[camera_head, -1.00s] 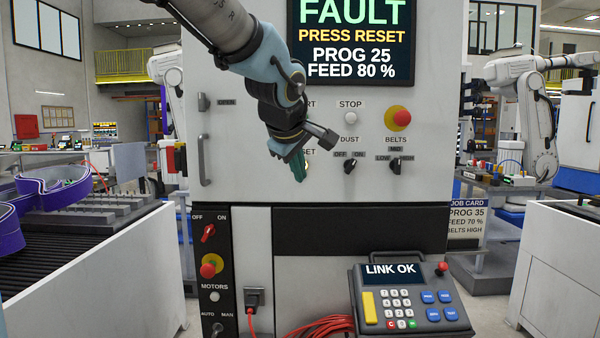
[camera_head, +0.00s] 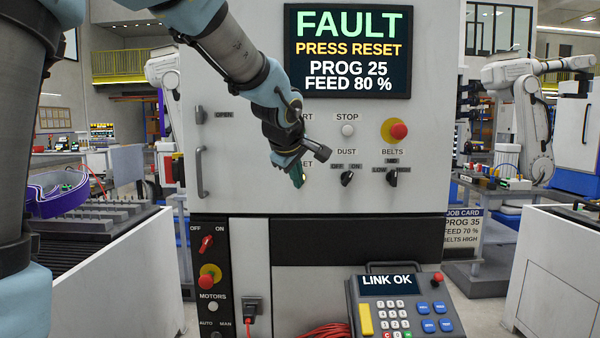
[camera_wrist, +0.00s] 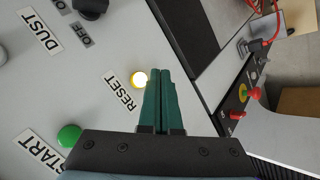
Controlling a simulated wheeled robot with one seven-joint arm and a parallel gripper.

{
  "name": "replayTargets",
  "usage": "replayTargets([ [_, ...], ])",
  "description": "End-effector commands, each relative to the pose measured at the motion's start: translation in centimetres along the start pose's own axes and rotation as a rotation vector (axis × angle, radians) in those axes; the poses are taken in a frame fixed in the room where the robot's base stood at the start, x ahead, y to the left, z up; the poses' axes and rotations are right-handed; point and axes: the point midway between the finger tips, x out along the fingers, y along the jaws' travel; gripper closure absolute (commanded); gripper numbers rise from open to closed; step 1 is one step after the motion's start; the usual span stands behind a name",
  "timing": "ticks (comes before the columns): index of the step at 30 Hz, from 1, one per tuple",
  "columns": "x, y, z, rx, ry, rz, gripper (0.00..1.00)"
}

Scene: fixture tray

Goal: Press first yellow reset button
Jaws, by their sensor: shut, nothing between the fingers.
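The yellow reset button (camera_wrist: 139,79) shows lit in the wrist view, beside its RESET label (camera_wrist: 125,92) on the pale panel. In the head view it is hidden behind my gripper, and only the end of its label (camera_head: 322,153) shows. My gripper (camera_wrist: 160,72) has its green fingers shut together and empty. In the wrist view the fingertips are just right of the button, overlapping its edge; I cannot tell whether they touch it. In the head view my gripper (camera_head: 298,178) is in front of the panel, below the label. The screen (camera_head: 348,50) reads FAULT, PRESS RESET.
A green start button (camera_wrist: 69,135) is near my gripper in the wrist view. The white stop button (camera_head: 348,130), dust knob (camera_head: 347,178), belts knob (camera_head: 391,178) and red emergency button (camera_head: 398,131) lie to the right. A keypad console (camera_head: 403,307) stands low in front.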

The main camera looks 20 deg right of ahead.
Motion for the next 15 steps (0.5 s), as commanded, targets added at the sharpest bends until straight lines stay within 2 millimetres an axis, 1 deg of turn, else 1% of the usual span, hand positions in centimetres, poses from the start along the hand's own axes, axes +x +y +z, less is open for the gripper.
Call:
replayTargets([
  [3, 0.9, 0.6, -0.6, -0.001, 0.000, 0.001, 1.00],
  [6, 1.3, 0.9, -0.9, 0.001, 0.000, 0.001, 1.00],
  [15, 1.6, 1.1, -1.1, 0.001, 0.000, 0.001, 1.00],
])
